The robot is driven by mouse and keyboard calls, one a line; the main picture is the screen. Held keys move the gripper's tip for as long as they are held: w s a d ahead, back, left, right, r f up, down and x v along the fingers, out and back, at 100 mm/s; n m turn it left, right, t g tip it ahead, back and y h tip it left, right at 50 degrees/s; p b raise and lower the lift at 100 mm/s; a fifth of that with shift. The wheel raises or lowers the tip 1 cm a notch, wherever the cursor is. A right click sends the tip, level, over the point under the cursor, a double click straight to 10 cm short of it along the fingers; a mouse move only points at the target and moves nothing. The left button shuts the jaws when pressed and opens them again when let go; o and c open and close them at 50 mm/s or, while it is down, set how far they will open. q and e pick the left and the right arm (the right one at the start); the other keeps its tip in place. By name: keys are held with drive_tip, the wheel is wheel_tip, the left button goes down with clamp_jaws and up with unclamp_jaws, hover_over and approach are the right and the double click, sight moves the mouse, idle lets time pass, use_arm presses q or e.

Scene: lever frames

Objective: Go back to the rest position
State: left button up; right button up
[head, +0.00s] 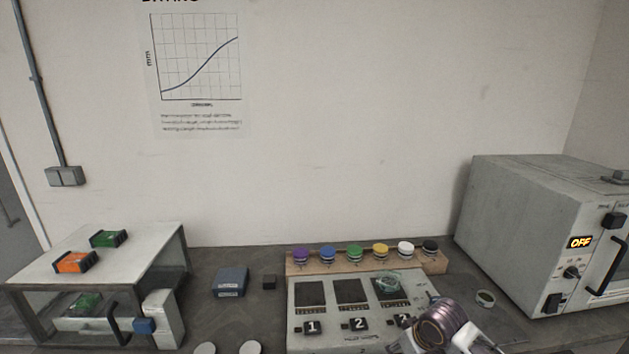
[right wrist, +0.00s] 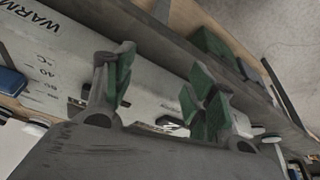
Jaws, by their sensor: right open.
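My right gripper (right wrist: 163,85) shows in the right wrist view with its two green-padded fingers apart and nothing between them. Behind the fingers is a pale panel (right wrist: 40,50) marked "WARM" and "40 °C". In the head view, part of my right arm shows at the bottom right, over the front right of the numbered panel (head: 325,318). I cannot make out its fingertips there. My left gripper is not in view.
The numbered panel has dark pads; a greenish clear object (head: 388,282) sits by the right one. Behind it is a wooden rack (head: 300,268) of coloured-lid jars. A grey oven (head: 515,220) reading "OFF" stands right, a glass-sided case (head: 150,240) left. A blue box (head: 230,281) lies between.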

drive_tip(key=s+a+f, duration=0.3)
drive_tip(key=s+a, duration=0.2)
drive_tip(key=s, duration=0.4)
drive_tip(key=s+d+m+h, duration=0.15)
drive_tip(key=s+d, duration=0.25)
drive_tip(key=s, duration=0.8)
wheel_tip(320, 180, down, 32)
drive_tip(key=s+g, duration=0.2)
drive_tip(key=s+d+f, duration=0.2)
drive_tip(key=s+f, duration=0.8)
drive_tip(key=s, duration=0.1)
drive_tip(key=s+d+f+g, duration=0.1)
drive_tip(key=s+d+f, duration=0.1)
drive_tip(key=s+f, duration=0.8)
drive_tip(key=shift+s+f, duration=0.3)
drive_tip(key=shift+s, duration=0.55)
drive_tip(key=shift+d, duration=0.1)
idle(1.3)
